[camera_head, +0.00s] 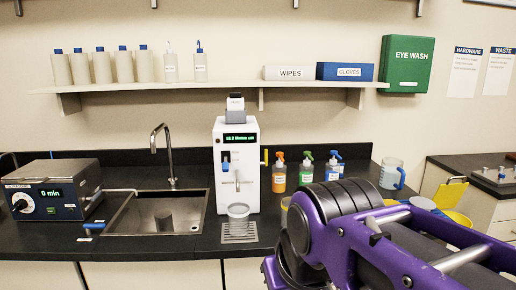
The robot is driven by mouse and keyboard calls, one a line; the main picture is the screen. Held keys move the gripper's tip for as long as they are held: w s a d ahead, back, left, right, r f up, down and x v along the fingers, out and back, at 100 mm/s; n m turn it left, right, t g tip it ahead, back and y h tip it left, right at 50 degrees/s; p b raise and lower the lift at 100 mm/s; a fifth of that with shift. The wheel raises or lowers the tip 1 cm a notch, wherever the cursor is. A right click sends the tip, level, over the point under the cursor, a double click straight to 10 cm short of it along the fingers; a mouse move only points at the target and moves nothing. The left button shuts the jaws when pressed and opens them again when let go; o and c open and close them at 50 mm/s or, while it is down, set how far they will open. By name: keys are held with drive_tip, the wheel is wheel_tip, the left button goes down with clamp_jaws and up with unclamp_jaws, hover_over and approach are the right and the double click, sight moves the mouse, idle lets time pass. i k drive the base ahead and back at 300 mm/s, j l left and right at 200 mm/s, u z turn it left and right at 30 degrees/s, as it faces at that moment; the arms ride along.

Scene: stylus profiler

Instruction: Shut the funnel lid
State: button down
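A yellow flap (451,193) stands raised at the right end of the counter, and it looks like the funnel lid in an open position. Just below it is a round yellow piece (458,217), probably the funnel mouth. My purple arm covers the lower part of this area, so the hinge and the funnel body are hidden or too small to tell. My arm reaches across the lower right of the view. My gripper is out of the picture, so its place relative to the lid does not show.
A white dispenser (237,165), a sink (158,213) and a heater box (52,190) are further left. A shelf (210,86) hangs above.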

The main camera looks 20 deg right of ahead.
sight(447, 196)
drive_tip(key=l, duration=3.4)
